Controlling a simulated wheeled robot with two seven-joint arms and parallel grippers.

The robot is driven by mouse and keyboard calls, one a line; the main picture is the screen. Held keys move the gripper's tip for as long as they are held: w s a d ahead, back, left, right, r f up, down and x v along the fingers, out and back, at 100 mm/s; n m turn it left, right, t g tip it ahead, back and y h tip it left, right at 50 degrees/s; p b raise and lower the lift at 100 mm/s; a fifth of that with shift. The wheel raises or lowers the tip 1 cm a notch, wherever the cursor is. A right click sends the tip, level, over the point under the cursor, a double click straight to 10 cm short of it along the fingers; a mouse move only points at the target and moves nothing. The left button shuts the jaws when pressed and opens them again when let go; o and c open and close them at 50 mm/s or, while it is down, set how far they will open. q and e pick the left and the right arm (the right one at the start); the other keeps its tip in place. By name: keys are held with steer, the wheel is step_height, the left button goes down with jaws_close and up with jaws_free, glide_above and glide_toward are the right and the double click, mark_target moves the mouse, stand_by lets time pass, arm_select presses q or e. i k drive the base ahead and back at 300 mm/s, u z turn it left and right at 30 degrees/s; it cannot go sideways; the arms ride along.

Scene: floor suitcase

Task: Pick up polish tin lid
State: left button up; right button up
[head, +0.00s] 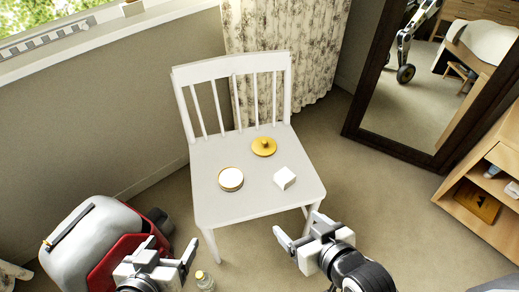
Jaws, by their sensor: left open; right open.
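The polish tin lid (264,146) is a round golden-yellow disc with a small knob on top. It lies on the seat of a white chair (215,205), near the backrest. The open polish tin (231,179), with a golden rim and a pale filling, sits on the seat in front of the lid and to its left. My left gripper (168,252) is open and empty, low in front of the chair at the left. My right gripper (299,231) is open and empty near the chair's front right corner. Both are apart from the lid.
A small white block (284,178) sits on the seat, right of the tin. A grey and red suitcase (88,240) is at the left, and a small bottle (204,281) is near my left gripper. A mirror (424,85) and wooden shelf (485,190) stand at the right.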

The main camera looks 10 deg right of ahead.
mark_target(263, 147)
steer(key=z, duration=2.25)
steer(key=i, duration=2.15)
steer(key=u, duration=1.5)
steer(key=i, duration=0.85)
steer(key=u, duration=2.85)
steer(key=i, duration=0.25)
steer(key=u, duration=0.55)
